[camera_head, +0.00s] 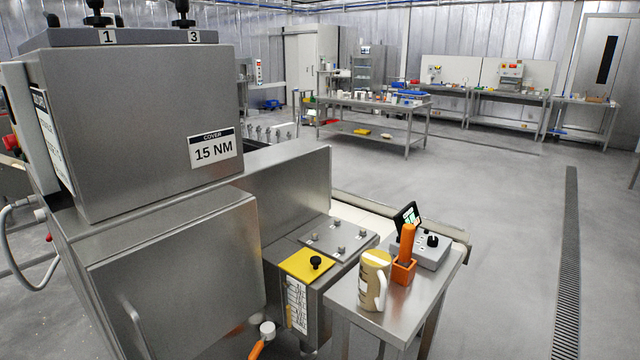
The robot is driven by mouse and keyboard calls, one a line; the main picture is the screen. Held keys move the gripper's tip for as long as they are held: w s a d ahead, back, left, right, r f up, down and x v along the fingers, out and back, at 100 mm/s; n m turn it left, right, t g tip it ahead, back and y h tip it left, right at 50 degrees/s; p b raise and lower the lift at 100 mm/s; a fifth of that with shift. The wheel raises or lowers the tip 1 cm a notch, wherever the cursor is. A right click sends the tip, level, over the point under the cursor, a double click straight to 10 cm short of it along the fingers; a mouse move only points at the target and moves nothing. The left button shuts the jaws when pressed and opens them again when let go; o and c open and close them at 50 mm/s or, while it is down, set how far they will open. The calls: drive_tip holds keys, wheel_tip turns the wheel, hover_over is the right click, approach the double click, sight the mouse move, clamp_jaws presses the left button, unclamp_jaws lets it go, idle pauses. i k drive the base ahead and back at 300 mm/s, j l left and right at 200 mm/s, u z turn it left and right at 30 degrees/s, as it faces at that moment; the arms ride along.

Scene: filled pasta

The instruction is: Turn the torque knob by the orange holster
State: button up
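A black knob (432,240) sits on the sloped face of a small grey box (430,255) at the back of a steel side table (395,318). An orange holster (403,270) stands just to the left of and in front of that box. An orange-handled tool (407,240) stands upright in it and hides part of the box. The marks around the knob are too small to read. My gripper is not in view.
Another black knob (316,262) sits on a yellow plate (303,267). The steel machine (140,130) fills the left. Open floor (510,260) lies to the right.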

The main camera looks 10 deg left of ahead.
sight(432, 241)
drive_tip(key=i+j+z, duration=0.1)
drive_tip(key=i+j, duration=0.25)
drive_tip(key=i, duration=0.25)
drive_tip(key=i+j, duration=0.45)
drive_tip(key=i, duration=0.15)
drive_tip(key=i+l+z, duration=0.05)
